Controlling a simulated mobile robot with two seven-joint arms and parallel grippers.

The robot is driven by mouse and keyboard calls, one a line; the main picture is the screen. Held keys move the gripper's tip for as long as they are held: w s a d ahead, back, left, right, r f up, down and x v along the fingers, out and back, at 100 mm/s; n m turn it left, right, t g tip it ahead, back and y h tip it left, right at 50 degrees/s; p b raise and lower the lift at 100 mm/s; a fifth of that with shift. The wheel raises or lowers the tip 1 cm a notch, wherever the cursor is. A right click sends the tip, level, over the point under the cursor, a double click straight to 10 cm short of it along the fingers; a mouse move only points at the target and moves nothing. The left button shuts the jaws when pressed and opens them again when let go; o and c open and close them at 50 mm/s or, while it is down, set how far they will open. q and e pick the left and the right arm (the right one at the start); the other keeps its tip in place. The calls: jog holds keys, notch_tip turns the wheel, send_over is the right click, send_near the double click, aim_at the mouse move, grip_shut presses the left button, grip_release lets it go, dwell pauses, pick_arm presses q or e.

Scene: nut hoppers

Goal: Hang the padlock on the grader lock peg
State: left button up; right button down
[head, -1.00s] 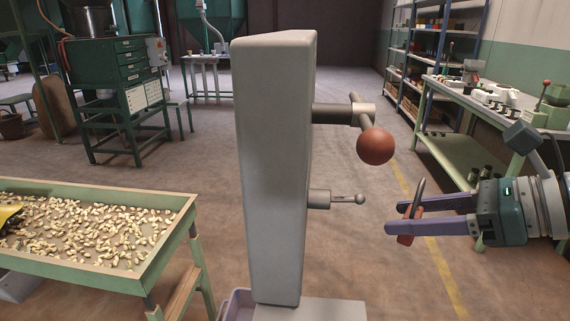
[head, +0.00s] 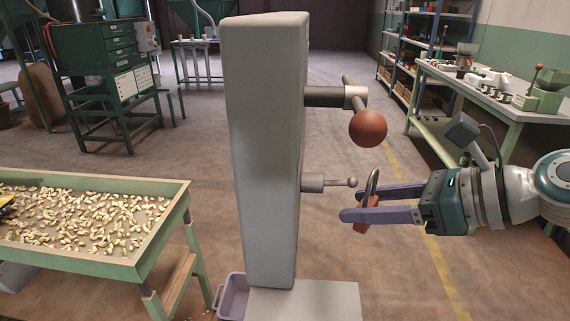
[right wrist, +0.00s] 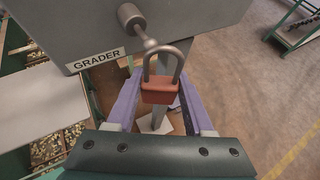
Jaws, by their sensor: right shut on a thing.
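The padlock, with a red body and grey U-shaped shackle, is held upright, shackle up, between the purple fingers of my right gripper (head: 358,205). Its red body shows in the right wrist view (right wrist: 160,92). The grader lock peg (head: 335,182) is a thin pin with a ball end, sticking out of a thicker collar on the grey post (head: 262,160). In the head view the shackle stands just right of the ball end, at about its height. In the right wrist view the peg tip (right wrist: 150,43) appears beside the shackle's upper left. The peg is not seen through the shackle. My left gripper is out of view.
A lever with a red ball knob (head: 368,128) sticks out above the peg. A "GRADER" label (right wrist: 97,60) is on the post. A green nut tray (head: 120,265) stands left, a lilac bin (head: 232,298) by the post's foot, a workbench (head: 500,105) at back right.

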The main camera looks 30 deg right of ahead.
jog(key=shift+w+a+f+p, duration=0.25)
jog(key=shift+w+a, duration=0.35)
jog(key=shift+a, duration=0.35)
jog(key=shift+w+a+f+p, duration=0.25)
jog(key=shift+w+a, duration=0.35)
jog(key=shift+a, duration=0.35)
jog(key=shift+c, duration=1)
grip_release()
